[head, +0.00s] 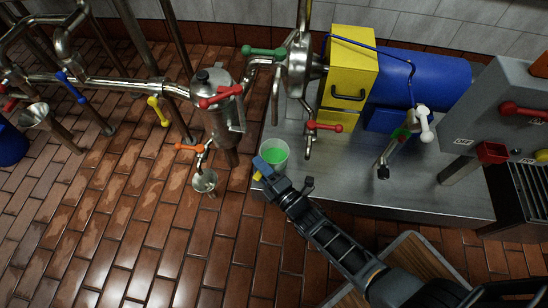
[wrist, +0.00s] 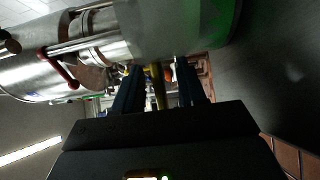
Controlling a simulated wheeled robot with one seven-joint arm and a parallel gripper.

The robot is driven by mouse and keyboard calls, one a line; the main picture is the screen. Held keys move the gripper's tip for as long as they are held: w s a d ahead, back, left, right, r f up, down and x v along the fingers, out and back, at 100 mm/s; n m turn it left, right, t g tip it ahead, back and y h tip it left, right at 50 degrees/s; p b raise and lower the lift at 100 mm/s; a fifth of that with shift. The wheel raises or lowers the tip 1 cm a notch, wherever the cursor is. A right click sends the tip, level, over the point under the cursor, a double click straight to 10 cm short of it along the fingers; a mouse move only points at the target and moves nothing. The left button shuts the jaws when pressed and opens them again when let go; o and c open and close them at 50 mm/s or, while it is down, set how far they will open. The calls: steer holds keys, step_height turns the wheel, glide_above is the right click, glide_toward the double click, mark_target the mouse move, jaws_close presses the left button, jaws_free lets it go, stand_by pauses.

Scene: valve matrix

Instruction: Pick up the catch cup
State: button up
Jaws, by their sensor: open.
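The catch cup (head: 276,150) is a clear cup holding bright green liquid. It stands upright near the left edge of the steel platform in the head view. In the wrist view a pale, see-through, green-tinged body (wrist: 195,28), likely the cup, fills the top close in front of the fingers. My gripper (head: 262,169) is open, at the cup's lower left side in the head view, and covers a bit of its lower edge. In the wrist view my gripper's two dark fingers (wrist: 158,75) stand apart. I cannot tell whether they touch the cup.
A steel platform (head: 340,185) carries a yellow box (head: 347,70) and a blue motor (head: 418,78). A pipe with a red-handled valve (head: 322,126) hangs right of the cup. A metal funnel (head: 204,181) sits to the left under an orange-handled valve (head: 188,147). Brick floor lies left.

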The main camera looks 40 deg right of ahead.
steer(key=shift+w, duration=0.2)
steer(key=shift+c, duration=0.4)
jaws_close()
